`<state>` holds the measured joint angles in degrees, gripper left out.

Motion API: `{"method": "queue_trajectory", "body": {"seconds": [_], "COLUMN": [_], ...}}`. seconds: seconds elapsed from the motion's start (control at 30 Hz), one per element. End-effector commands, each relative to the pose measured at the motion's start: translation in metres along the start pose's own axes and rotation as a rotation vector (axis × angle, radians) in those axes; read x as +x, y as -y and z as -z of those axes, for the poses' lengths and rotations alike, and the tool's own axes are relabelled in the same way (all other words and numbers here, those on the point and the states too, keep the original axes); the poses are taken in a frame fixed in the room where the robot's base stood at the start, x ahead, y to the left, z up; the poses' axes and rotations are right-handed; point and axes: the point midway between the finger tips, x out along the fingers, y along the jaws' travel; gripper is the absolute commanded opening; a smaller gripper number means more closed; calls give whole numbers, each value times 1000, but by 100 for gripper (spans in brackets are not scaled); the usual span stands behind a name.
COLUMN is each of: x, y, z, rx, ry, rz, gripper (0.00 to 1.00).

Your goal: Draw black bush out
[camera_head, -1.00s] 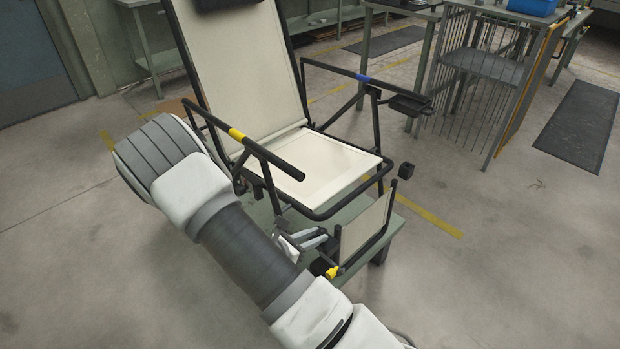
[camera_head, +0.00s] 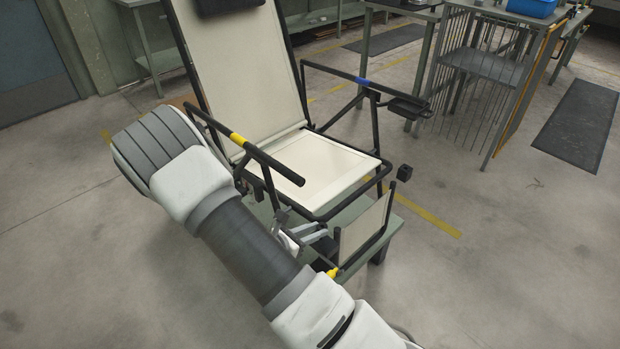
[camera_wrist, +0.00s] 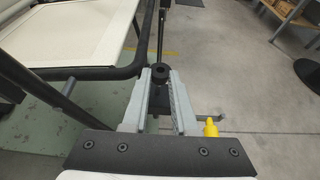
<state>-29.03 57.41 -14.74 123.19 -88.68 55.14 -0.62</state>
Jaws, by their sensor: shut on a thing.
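The black bush (camera_wrist: 160,74) is a small dark cylinder with a hole in its end. In the wrist view it sits between the fingertips of my gripper (camera_wrist: 161,82), which is shut on it. My gripper (camera_head: 316,233) is at the lounger's front left corner, just below the seat frame, partly hidden behind my arm. The lounger (camera_head: 335,165) has a cream seat, a raised back and a black tube frame. Its cream front panel (camera_head: 362,230) hangs beside my gripper. The bush cannot be made out clearly in the head view.
A yellow knob (camera_wrist: 211,128) is right of my fingers; it also shows in the head view (camera_head: 333,272). The near armrest (camera_head: 270,160) passes above my gripper. The floor (camera_head: 490,270) at right is clear.

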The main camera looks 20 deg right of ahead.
Motion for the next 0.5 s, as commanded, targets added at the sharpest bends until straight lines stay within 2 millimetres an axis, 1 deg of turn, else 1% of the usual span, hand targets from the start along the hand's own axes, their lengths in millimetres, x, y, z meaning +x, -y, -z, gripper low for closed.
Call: {"method": "queue_trajectory", "body": {"seconds": [0.03, 0.5], "x": [-2, -9], "y": [0, 0], "z": [-4, -21], "rx": [0, 1], "ry": [0, 0], "rz": [0, 0], "gripper": [0, 0]}}
